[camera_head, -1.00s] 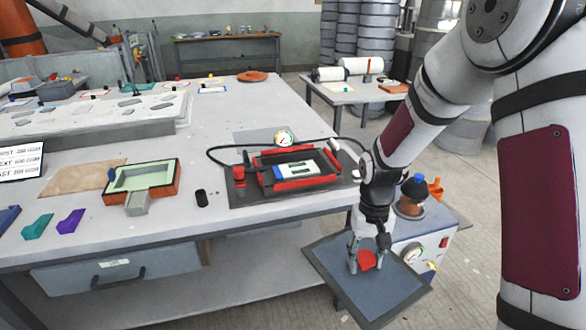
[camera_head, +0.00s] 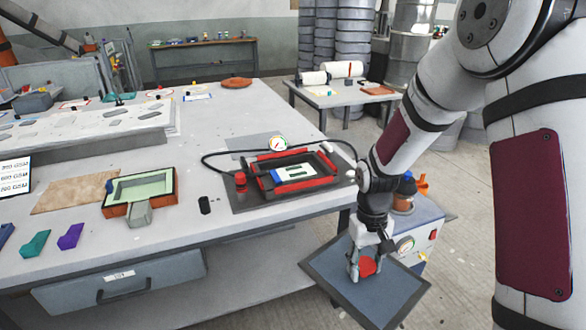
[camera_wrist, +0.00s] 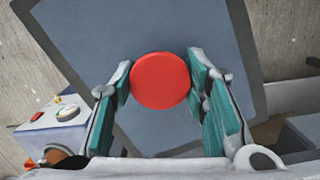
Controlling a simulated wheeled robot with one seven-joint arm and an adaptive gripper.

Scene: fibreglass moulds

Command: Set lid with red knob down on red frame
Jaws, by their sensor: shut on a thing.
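The lid (camera_head: 338,272) is a dark blue-grey square plate with a red knob (camera_head: 367,265) at its middle. My gripper (camera_head: 366,272) is shut on the red knob and holds the lid in the air beyond the table's front right edge. In the wrist view the teal finger pads press on both sides of the knob (camera_wrist: 160,80), with the lid (camera_wrist: 82,30) spread out below. The red frame (camera_head: 305,184) lies on a dark base on the table, up and left of the lid, open at the top. A white and blue block (camera_head: 290,174) with a green mark sits inside it.
A dial gauge (camera_head: 278,143) and black hose stand behind the frame, and a red fitting (camera_head: 241,181) is at its left. An orange-and-green mould (camera_head: 128,189) is further left. A machine (camera_head: 425,235) stands behind the lid.

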